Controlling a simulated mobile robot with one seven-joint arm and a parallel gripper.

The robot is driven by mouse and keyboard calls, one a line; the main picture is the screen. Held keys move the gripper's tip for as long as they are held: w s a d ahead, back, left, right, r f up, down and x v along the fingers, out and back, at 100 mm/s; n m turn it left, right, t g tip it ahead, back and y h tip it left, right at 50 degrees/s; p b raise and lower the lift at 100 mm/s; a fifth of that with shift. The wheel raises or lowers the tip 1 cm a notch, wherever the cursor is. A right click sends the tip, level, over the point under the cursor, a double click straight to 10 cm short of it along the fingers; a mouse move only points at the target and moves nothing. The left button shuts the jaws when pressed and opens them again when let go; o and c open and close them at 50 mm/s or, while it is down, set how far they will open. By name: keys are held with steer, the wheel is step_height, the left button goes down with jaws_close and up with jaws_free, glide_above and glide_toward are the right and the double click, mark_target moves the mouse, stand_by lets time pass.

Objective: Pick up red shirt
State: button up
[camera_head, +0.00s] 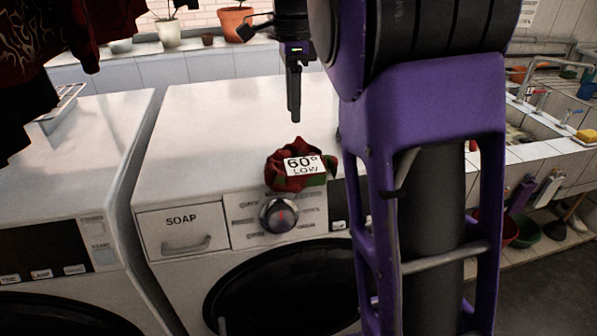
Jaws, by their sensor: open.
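A crumpled dark red cloth with some green (287,179), which looks like the red shirt, lies on top of the middle washing machine (215,120) near its front edge. A white label reading "60° LOW" (304,165) shows on it. My gripper (294,118) is above and slightly behind the cloth, pointing down, open and empty. It appears apart from the cloth. The fingers are seen edge-on, so the gap between them is hidden. My purple arm covers the right part of the machine top.
Another white washer (60,160) stands at the left. Dark red and black clothing (40,50) hangs at the upper left. Potted plants (236,22) line the back ledge. A tiled sink (540,125) is at the right. The machine top left of the cloth is clear.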

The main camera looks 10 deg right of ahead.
mark_target(296, 137)
steer(key=shift+s+d+f+b, duration=0.1)
steer(key=shift+f+b, duration=0.35)
steer(key=shift+f, duration=1.15)
steer(key=shift+d+f+b, duration=0.1)
steer(key=shift+f+b, duration=0.35)
steer(key=shift+f, duration=1.1)
jaws_close()
